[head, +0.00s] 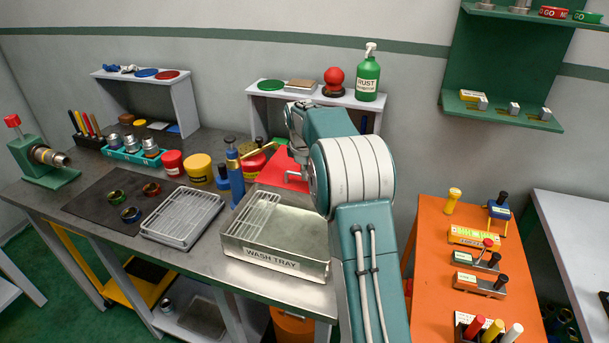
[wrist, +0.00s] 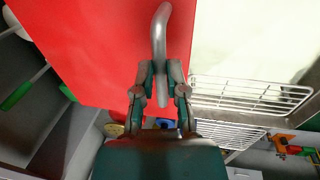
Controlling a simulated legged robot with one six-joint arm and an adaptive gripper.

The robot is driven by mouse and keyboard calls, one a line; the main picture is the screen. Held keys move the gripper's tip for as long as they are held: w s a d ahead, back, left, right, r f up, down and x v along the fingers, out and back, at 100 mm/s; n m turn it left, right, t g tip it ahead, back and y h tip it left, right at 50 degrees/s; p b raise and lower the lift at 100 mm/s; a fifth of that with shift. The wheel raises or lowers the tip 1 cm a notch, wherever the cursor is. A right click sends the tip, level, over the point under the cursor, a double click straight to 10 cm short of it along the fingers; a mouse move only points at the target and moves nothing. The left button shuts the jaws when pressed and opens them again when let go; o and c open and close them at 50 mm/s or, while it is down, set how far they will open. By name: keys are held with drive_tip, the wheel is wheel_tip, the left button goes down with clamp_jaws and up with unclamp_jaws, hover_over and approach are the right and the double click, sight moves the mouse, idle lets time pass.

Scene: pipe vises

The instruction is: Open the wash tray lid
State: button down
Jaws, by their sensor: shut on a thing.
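The wash tray (head: 273,264) is a metal box with a "WASH TRAY" label on its front, standing at the right end of the bench. Its inside is exposed, with a white wire rack (head: 255,220) at the left. The red lid (head: 274,171) stands raised behind the tray, partly hidden by my arm. In the wrist view the red lid (wrist: 100,45) fills the upper left, with a curved grey handle (wrist: 160,28) on it. My gripper (wrist: 161,82) is shut on this handle. The rack (wrist: 245,95) also shows at the right there.
A wire drying rack (head: 183,217) lies left of the tray. A blue vertical tool (head: 235,176) and red and yellow tubs (head: 198,168) stand close behind and left. A shelf (head: 310,96) with a green bottle (head: 367,76) is behind my arm. An orange table (head: 430,270) is at the right.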

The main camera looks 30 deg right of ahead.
drive_tip(key=shift+a, duration=0.15)
drive_tip(key=c, duration=0.7)
unclamp_jaws()
drive_tip(key=r, duration=0.4)
drive_tip(key=s+a+r, duration=0.1)
drive_tip(key=r, duration=0.6)
drive_tip(key=shift+s+a+r, duration=0.3)
drive_tip(key=shift+r, duration=0.05)
